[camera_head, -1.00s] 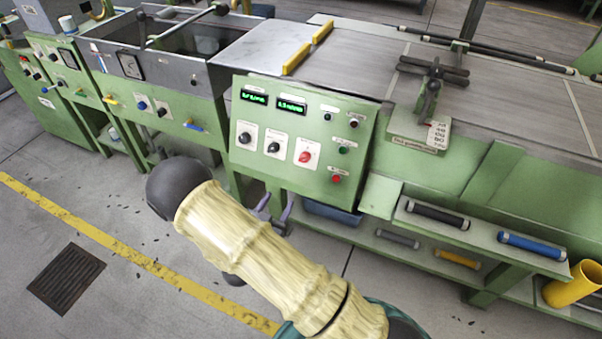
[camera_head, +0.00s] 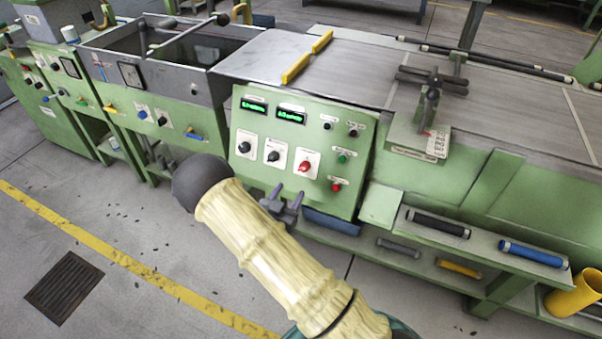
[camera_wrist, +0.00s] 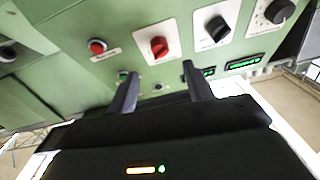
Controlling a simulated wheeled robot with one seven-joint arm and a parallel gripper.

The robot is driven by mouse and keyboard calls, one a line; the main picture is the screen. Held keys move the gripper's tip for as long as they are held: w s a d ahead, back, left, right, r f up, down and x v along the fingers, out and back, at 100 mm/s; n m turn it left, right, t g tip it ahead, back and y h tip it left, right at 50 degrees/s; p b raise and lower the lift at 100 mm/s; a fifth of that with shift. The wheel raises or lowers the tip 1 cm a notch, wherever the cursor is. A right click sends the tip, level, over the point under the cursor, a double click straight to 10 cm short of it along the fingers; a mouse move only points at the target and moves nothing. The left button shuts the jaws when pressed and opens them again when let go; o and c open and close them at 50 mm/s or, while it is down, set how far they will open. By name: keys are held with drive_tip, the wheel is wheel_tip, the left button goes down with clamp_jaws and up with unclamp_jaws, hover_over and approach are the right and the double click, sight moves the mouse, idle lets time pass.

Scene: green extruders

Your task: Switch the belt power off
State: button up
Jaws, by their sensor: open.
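The green control panel (camera_head: 362,125) faces the aisle. It carries a red rotary knob (camera_head: 306,166) on a white plate, two black knobs (camera_head: 244,147) to its left, and a green button (camera_head: 343,156) above a red button (camera_head: 336,187) to its right. The labels are too small to read. My gripper (camera_head: 285,203) is open and empty just below the red knob in the head view. In the wrist view, my gripper (camera_wrist: 160,72) has its fingers spread toward the panel, with the red knob (camera_wrist: 159,46) seen between and beyond the tips, apart from them. The red button (camera_wrist: 97,46) is left there.
Two lit green displays (camera_head: 291,116) top the panel. A grey belt surface (camera_head: 370,60) and a clamp (camera_head: 432,90) lie behind it. A lower shelf at right holds a black roller (camera_head: 438,224) and a blue roller (camera_head: 532,254). The floor in front is open.

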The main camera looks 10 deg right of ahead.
sight(303, 170)
drive_tip(key=x, duration=0.9)
drive_tip(key=shift+w+d, duration=0.15)
drive_tip(key=shift+w, duration=0.05)
drive_tip(key=shift+c, duration=0.2)
drive_tip(key=c, duration=0.9)
